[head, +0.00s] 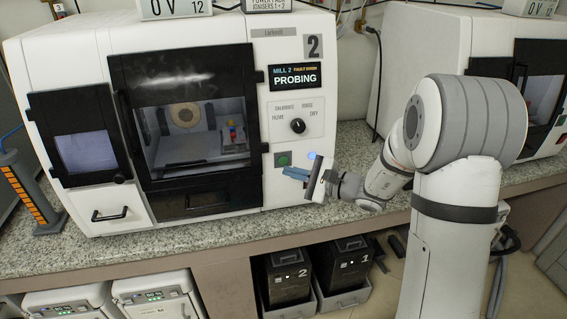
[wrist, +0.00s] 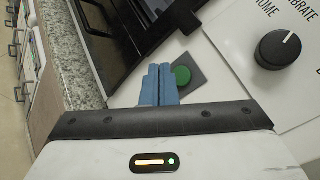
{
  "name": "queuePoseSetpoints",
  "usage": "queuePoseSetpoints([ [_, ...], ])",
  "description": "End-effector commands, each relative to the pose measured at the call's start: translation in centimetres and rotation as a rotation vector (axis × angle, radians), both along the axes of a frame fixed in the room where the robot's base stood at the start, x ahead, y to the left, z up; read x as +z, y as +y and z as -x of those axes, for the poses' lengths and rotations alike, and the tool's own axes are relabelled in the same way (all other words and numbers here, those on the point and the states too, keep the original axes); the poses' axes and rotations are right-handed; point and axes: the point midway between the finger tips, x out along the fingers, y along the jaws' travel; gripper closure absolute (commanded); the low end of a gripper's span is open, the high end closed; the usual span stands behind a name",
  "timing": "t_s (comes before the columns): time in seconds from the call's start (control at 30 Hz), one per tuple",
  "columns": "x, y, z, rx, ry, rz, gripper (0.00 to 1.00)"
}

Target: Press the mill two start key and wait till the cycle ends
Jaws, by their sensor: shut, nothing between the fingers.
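Mill two (head: 190,100) is the white machine marked 2 on the counter in the head view. Its display (head: 295,77) reads MILL 2 and PROBING. The green start key (head: 283,159) sits on a grey plate low on its right front panel and also shows in the wrist view (wrist: 183,75). My gripper (head: 287,172) is shut and empty, its blue fingers together. In the wrist view the fingertips (wrist: 160,68) are just left of the green key. I cannot tell whether they touch the panel. The dark-framed front door (head: 187,110) is shut, with a lit chamber behind its glass.
A selector knob (head: 298,126) is above the key, with CALIBRATE and HOME among its labels. A second white machine (head: 415,60) stands at the right. The granite counter edge (head: 240,226) runs below. Dark bins marked 2 (head: 287,283) and 1 (head: 347,268) stand underneath.

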Motion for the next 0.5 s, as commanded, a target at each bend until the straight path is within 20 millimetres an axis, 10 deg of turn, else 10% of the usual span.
queuePoseSetpoints([
  [0.5,0.1,-1.0,3.2,-0.001,0.0,0.0,1.0],
])
